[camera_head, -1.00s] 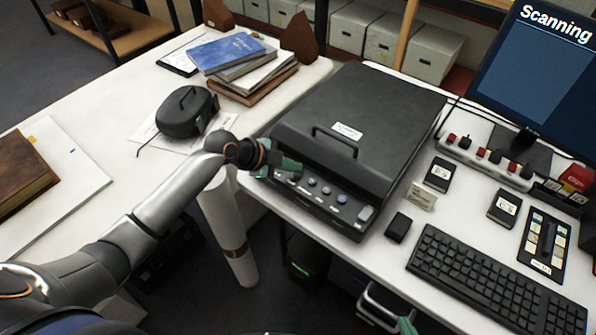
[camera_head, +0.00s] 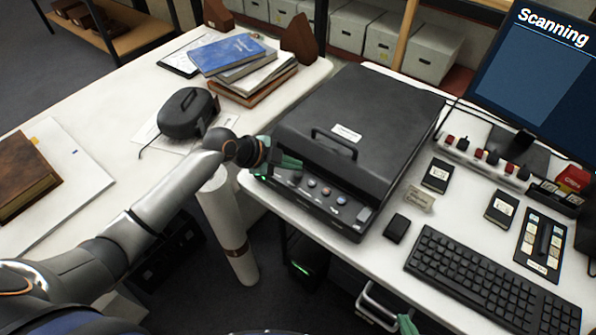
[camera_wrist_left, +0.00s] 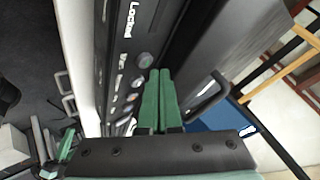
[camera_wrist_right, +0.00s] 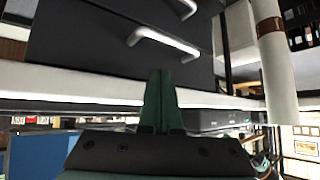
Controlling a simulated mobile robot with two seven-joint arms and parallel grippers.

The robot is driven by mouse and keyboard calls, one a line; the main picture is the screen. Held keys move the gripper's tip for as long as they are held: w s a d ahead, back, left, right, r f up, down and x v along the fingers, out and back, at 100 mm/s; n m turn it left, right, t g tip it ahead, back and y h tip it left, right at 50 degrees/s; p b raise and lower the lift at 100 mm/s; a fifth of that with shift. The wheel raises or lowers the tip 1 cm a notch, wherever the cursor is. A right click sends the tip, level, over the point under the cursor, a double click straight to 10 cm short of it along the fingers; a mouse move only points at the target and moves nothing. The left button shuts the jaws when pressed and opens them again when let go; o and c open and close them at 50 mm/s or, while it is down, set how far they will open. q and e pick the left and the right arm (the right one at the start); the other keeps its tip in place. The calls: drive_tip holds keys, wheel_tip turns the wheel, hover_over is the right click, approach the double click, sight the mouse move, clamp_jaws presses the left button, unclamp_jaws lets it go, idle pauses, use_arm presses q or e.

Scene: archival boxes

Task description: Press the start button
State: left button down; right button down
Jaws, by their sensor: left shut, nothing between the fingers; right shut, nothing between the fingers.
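The scanner (camera_head: 365,125) is a black lidded machine on the white desk, lid down. Its sloped front panel (camera_head: 352,222) carries a row of several round buttons (camera_head: 326,191); labels are too small to tell which is start. My left gripper (camera_head: 288,163) is shut and empty over the panel's left end, hiding part of it. In the left wrist view its green fingertips (camera_wrist_left: 158,73) lie close to a round button (camera_wrist_left: 146,60); I cannot tell if they touch. My right gripper (camera_head: 407,325) is shut and empty, low in front of the desk; its fingers (camera_wrist_right: 160,74) face drawer handles.
The monitor (camera_head: 530,75) reads "Scanning". A black case (camera_head: 186,112) and stacked books (camera_head: 240,65) stand on the left table. A rolled paper tube (camera_head: 228,225) stands below my left arm.

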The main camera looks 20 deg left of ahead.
sight(293, 177)
use_arm(q)
drive_tip(key=shift+r, duration=0.1)
wheel_tip(293, 177, up, 5)
drive_tip(key=p, duration=0.4)
idle(0.7)
